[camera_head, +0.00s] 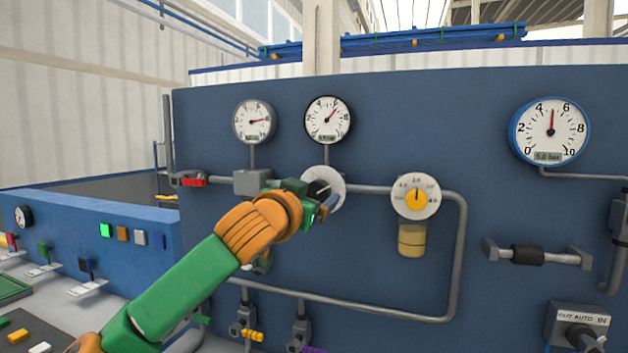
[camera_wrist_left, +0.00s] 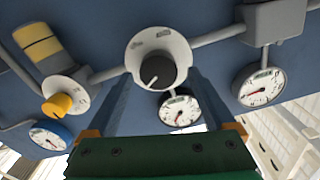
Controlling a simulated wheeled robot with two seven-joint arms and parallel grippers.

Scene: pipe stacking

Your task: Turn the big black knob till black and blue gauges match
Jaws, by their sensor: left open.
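The big black knob (camera_head: 318,188) sits on a round white plate (camera_head: 336,179) on the blue panel, partly hidden by my left gripper (camera_head: 326,204). In the left wrist view the knob (camera_wrist_left: 157,73) shows whole, with a white line on its face. The open fingers reach toward the plate on either side of the knob; contact cannot be told. The black-rimmed gauge (camera_head: 328,120) is above it, its needle pointing up and right. The blue-rimmed gauge (camera_head: 549,131) at the right has its needle nearly straight up, around 5, and displays 5.0 bar. My right gripper is not in view.
A grey-rimmed gauge (camera_head: 254,121) is left of the black one. A yellow knob (camera_head: 416,199) on a white dial is right of the black knob. Grey pipes (camera_head: 458,258) run across the panel. A selector switch (camera_head: 578,325) is at the lower right.

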